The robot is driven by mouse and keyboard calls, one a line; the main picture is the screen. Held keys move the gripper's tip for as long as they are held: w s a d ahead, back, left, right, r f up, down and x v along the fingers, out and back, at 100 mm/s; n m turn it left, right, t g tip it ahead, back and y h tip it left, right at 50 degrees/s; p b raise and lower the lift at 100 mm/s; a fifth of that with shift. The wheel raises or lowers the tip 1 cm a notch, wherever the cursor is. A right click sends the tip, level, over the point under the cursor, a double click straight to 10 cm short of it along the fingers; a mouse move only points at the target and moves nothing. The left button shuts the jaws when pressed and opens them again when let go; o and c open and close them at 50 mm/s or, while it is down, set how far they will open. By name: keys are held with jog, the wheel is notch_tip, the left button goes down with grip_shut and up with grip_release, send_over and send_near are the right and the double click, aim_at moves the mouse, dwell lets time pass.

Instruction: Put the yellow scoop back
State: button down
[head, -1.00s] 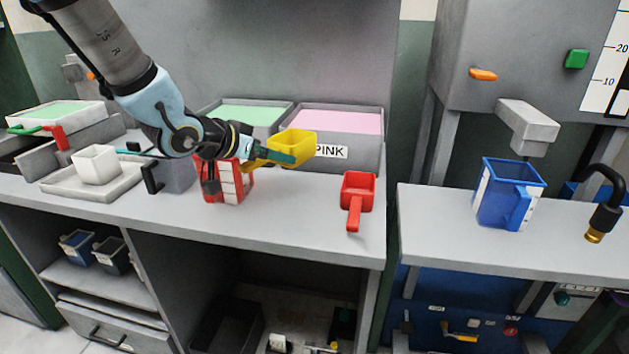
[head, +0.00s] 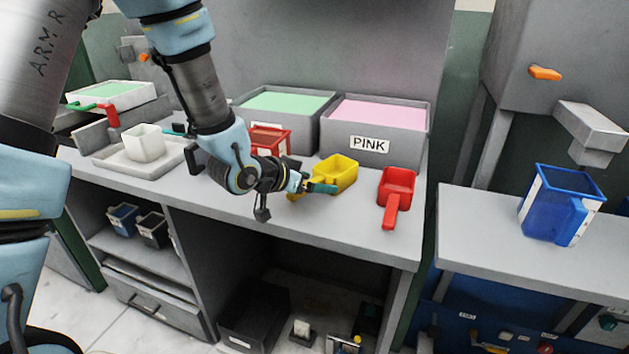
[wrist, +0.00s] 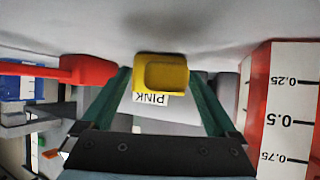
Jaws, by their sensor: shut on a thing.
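The yellow scoop (head: 339,171) is at the grey counter (head: 345,232), left of the red scoop (head: 398,182) and in front of the bin labelled PINK (head: 392,138). My gripper (head: 320,187) is shut on its handle, most of which the fingers hide. In the wrist view, which is upside down, the yellow scoop (wrist: 160,74) shows between the green fingers (wrist: 157,105). It is level and very low over the counter; I cannot tell whether it touches.
A red measuring jug (head: 268,139) stands behind my wrist. A green-filled bin (head: 275,127) is beside the PINK bin. A white cup (head: 143,143) on a tray is at the left. A blue jug (head: 560,205) stands on the right counter. The front counter strip is clear.

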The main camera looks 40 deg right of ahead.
jog(key=shift+f, duration=0.2)
grip_release()
jog(key=shift+r, duration=0.1)
jog(key=shift+r, duration=0.25)
jog(key=b+v, duration=0.2)
jog(key=v, duration=0.7)
jog(key=shift+a+f, duration=0.15)
jog(key=shift+a, duration=0.1)
jog(key=shift+b+v, duration=1.35)
jog(key=shift+d, duration=0.1)
